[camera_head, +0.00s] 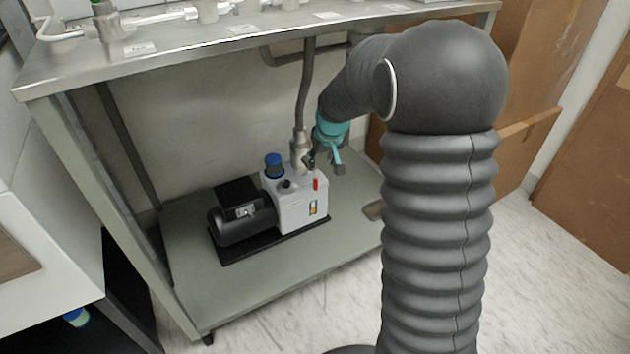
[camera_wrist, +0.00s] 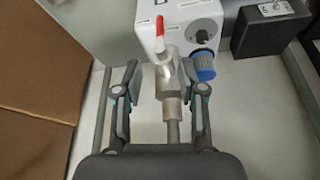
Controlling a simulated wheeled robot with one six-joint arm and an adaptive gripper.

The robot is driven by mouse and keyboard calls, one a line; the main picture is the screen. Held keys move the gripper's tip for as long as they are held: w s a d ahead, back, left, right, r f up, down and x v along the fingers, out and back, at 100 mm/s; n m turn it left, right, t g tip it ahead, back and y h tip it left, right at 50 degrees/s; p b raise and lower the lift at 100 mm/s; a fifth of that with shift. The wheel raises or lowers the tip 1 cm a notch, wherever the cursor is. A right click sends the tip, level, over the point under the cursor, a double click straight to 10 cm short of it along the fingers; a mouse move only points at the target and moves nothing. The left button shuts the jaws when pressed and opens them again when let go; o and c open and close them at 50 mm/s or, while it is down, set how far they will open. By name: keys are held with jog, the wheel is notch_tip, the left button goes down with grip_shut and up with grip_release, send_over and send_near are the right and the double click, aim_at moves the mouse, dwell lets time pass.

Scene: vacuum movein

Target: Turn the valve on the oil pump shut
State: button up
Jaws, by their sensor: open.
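The oil pump (camera_head: 300,205) has a white body and a black motor and stands on the lower shelf; its white face (camera_wrist: 187,15) also shows in the wrist view. The valve handle (camera_head: 316,184) is a small red lever; in the wrist view the red handle (camera_wrist: 160,27) points up, just beyond the fingertips. It sits by a metal fitting (camera_wrist: 169,80) on a pipe. My gripper (camera_head: 325,163) is beside the fitting. In the wrist view my gripper (camera_wrist: 160,70) is open, one finger on each side of the fitting, holding nothing. Contact with the fitting cannot be told.
A blue cap (camera_head: 274,165) stands beside the fitting. The bench top (camera_head: 200,55) lies overhead with pipework on it, and a hose (camera_head: 306,85) runs down to the pump. A bench leg (camera_head: 130,200) stands left. Brown cardboard (camera_head: 520,150) stands right. The shelf (camera_head: 240,290) is clear in front.

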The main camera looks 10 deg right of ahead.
aim_at(316, 179)
jog(key=b+x, duration=0.1)
jog(key=x, duration=1.3)
jog(key=shift+r, duration=0.1)
grip_shut()
